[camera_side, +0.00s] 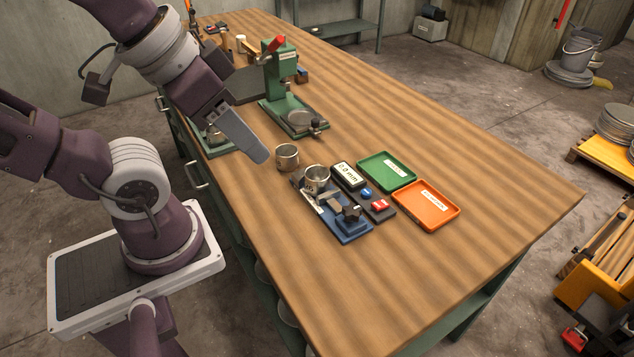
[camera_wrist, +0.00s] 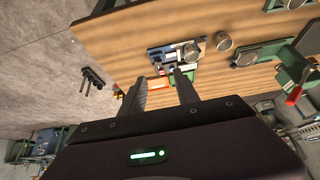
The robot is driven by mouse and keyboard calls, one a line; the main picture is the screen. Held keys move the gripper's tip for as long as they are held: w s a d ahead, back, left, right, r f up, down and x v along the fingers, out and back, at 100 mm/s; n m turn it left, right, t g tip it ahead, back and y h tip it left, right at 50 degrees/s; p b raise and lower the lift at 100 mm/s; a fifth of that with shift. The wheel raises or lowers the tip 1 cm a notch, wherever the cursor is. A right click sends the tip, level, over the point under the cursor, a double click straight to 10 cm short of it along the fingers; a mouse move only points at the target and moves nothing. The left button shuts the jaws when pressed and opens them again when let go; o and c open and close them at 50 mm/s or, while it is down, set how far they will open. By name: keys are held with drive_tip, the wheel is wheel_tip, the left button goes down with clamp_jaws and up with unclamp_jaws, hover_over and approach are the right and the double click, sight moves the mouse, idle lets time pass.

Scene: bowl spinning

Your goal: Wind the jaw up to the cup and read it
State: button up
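A blue measuring fixture (camera_side: 345,229) lies on the bench with a metal cup (camera_side: 316,178) at its far end. The grey jaw (camera_side: 333,203) and black star knob (camera_side: 350,212) are at the near end; whether the jaw touches the cup I cannot tell. A readout (camera_side: 348,175) beside it ends in "mm"; its digits look like zeros but are small. My gripper (camera_side: 262,157) hangs above the bench, left of and apart from the fixture. In the wrist view my gripper (camera_wrist: 163,75) has its fingers apart and empty, with the fixture (camera_wrist: 160,52) and cup (camera_wrist: 191,51) beyond.
A second metal cup (camera_side: 287,158) stands behind the fixture. Blue (camera_side: 366,192) and red (camera_side: 380,205) buttons, a green tray (camera_side: 372,170) and an orange tray (camera_side: 427,219) lie to the right. A green press (camera_side: 284,85) stands farther back. The bench's near right is clear.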

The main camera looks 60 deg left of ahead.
drive_tip(key=o, duration=0.4)
drive_tip(key=shift+w+n, duration=0.3)
drive_tip(key=shift+c, duration=0.2)
drive_tip(key=n+g, duration=0.6)
drive_tip(key=n, duration=1.1)
hover_over(352, 209)
wheel_tip(352, 209, down, 13)
drive_tip(key=shift+f, duration=0.2)
wheel_tip(352, 209, down, 7)
drive_tip(key=shift+f, duration=0.2)
drive_tip(key=shift+c, duration=0.5)
clamp_jaws()
